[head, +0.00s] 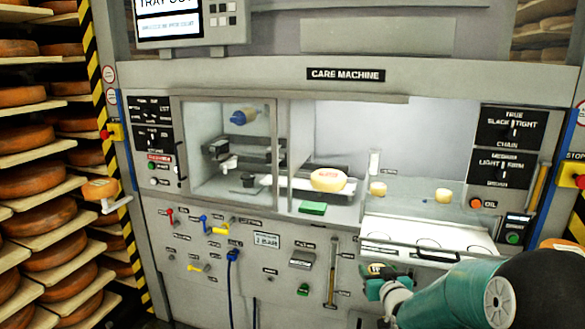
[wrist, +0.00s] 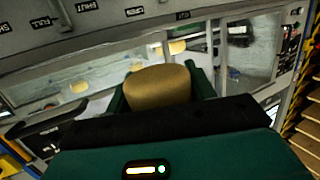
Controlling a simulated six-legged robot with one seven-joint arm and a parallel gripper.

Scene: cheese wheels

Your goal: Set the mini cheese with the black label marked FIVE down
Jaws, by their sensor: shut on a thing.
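A small yellow cheese (wrist: 158,85) is between the green fingers of my gripper (wrist: 160,92) in the wrist view. The gripper is shut on it. I cannot read a label on it, so I cannot tell whether it is the one marked FIVE. In the head view my gripper (head: 382,278) is low, in front of the machine and below the white drawer front. Two other mini cheeses, one left (head: 378,188) and one right (head: 444,196), stand inside the machine's right bay. Their labels do not show.
A white tray (head: 402,228) with round places juts from the right bay. The control panel (head: 510,128) is at right. Shelves of big wheels (head: 38,180) fill the left.

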